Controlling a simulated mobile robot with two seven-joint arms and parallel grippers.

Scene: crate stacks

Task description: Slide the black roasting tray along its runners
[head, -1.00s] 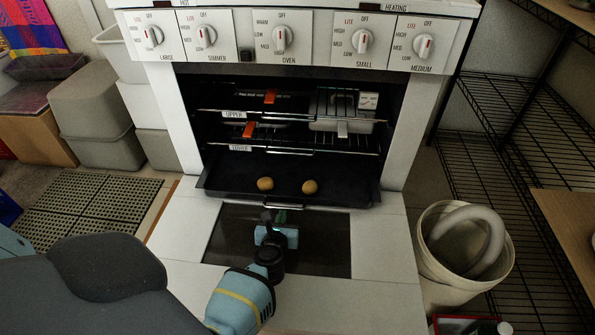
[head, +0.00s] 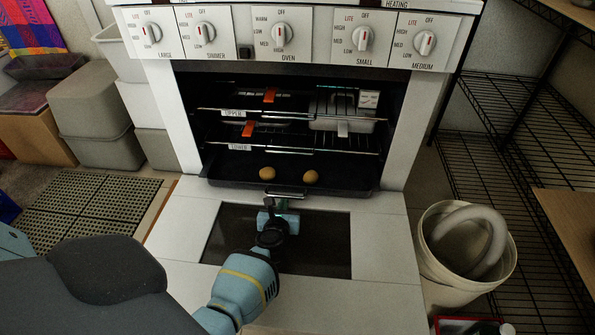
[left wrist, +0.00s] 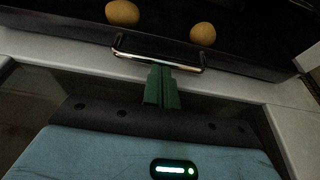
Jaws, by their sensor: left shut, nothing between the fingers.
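The black roasting tray (head: 225,177) lies low in the open oven, under the racks, its front edge at the oven mouth. It carries two round tan items, a left one (head: 267,173) and a right one (head: 311,176). A metal handle (left wrist: 160,58) is on the tray's front. My left gripper (head: 272,204) is shut and empty, with its green fingertips (left wrist: 161,86) at the handle in the left wrist view. I cannot tell whether they touch it. My right gripper is not in view.
The lowered oven door (head: 385,235) lies flat below the tray. Racks labelled upper (head: 290,112) and lower (head: 345,152) hold items above it. A white bucket (head: 432,262) stands right of the door, grey bins (head: 95,110) to the left.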

